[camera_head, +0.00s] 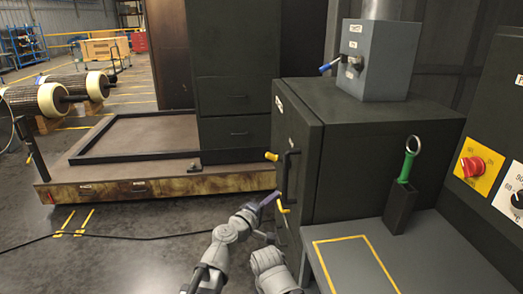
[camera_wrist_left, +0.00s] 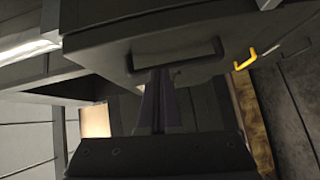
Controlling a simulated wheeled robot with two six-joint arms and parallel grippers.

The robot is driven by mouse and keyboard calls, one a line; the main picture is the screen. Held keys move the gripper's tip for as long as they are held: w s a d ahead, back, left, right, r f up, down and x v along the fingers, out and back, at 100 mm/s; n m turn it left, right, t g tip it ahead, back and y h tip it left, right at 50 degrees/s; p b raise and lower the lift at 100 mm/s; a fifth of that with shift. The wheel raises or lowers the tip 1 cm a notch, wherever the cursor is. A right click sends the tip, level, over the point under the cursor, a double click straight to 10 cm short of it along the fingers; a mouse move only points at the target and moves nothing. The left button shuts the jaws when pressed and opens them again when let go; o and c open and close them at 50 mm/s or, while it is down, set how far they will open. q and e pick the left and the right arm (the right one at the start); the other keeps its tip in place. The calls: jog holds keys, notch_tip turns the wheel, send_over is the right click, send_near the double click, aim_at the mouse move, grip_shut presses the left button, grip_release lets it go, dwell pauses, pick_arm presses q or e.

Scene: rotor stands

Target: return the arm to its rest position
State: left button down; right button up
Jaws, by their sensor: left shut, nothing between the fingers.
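My left gripper (camera_head: 271,198) is in front of the dark cabinet (camera_head: 335,140), close to its door. Its dark fingers are together with nothing between them. In the left wrist view, the fingertips (camera_wrist_left: 159,74) overlap the lower edge of the door's black bar handle (camera_wrist_left: 190,48); I cannot tell whether they touch it. The handle also shows in the head view (camera_head: 287,172). A yellow lever (camera_head: 281,207) sits just beside the fingertips in the head view and shows to the right in the left wrist view (camera_wrist_left: 245,60). My right gripper is not in view.
A grey bench (camera_head: 420,262) with a yellow outline stands at the right, carrying a holder (camera_head: 400,207) with a green-handled ring tool (camera_head: 408,163). A grey box (camera_head: 378,60) tops the cabinet. A low platform (camera_head: 140,185) and a floor cable (camera_head: 120,237) lie left.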

pick_arm(q)
jog(key=s+a+f+m+g+y, duration=0.2)
jog(key=s+a+f+m+g, duration=0.2)
jog(key=f, duration=0.3)
jog(key=s+a+f+m+g+y, duration=0.2)
jog(key=s+a+f+m+g, duration=0.25)
jog(key=f, duration=0.25)
jog(key=s+a+f+g+y, duration=0.25)
jog(key=s+a+y, duration=0.2)
jog(key=a, duration=0.35)
jog(key=s+a+f+g+y, duration=0.2)
jog(key=s+a+f+y, duration=0.15)
jog(key=s+a, duration=0.35)
jog(key=s+d+r+m+p, duration=0.1)
jog(key=s+d+m+p, duration=0.1)
jog(key=d, duration=0.3)
jog(key=s+d+r+m+g+p, duration=0.1)
jog(key=s+d+r+m+p, duration=0.1)
jog(key=d, duration=0.3)
jog(key=shift+s+r, duration=0.3)
jog(key=shift+s, duration=0.1)
jog(key=shift+d+m, duration=0.1)
jog(key=shift+m, duration=0.15)
